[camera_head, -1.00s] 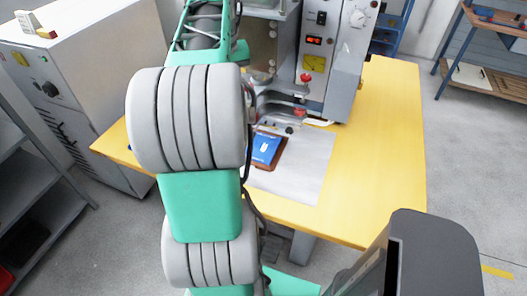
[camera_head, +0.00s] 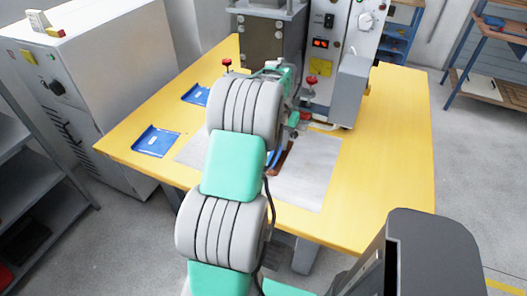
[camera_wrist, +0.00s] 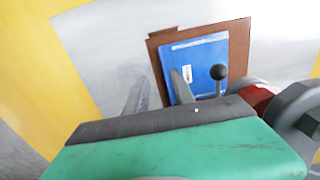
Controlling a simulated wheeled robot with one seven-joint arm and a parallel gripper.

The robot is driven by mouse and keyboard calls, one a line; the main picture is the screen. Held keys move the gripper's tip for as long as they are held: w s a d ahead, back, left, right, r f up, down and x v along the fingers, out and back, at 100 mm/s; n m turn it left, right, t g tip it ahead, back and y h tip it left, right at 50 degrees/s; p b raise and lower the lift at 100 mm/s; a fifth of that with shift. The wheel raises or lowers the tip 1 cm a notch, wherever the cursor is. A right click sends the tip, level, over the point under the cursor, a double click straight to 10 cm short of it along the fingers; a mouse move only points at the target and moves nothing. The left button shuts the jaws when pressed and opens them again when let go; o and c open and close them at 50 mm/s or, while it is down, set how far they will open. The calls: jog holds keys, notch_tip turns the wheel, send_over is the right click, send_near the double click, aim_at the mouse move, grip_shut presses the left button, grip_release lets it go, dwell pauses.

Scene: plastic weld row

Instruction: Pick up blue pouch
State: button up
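A blue pouch (camera_wrist: 207,60) with a small white label lies on a brown board in the wrist view. In the head view my arm hides most of it, and only a strip of blue (camera_head: 276,157) shows. My gripper (camera_wrist: 160,88) has its two grey fingers apart, with nothing seen between them. The right finger overlaps the pouch's left part in the picture; the left finger is over the grey mat. I cannot tell whether a finger touches the pouch. Two more blue pieces lie on the table's left, one nearer (camera_head: 156,140) and one farther (camera_head: 194,94).
The brown board (camera_wrist: 240,48) lies on a grey mat (camera_head: 312,170) on the yellow table (camera_head: 385,150). The welding machine (camera_head: 338,50) stands close behind. A black ball knob (camera_wrist: 218,72) and red part (camera_wrist: 258,98) are close to my gripper's right. The table's right side is clear.

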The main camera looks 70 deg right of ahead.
aim_at(276, 161)
jog(key=f, duration=0.5)
jog(key=f+p, duration=0.1)
jog(key=f, duration=0.2)
jog(key=shift+w+a+f, duration=0.2)
jog(key=shift+w+a, duration=0.05)
jog(key=shift+w, duration=0.05)
grip_shut()
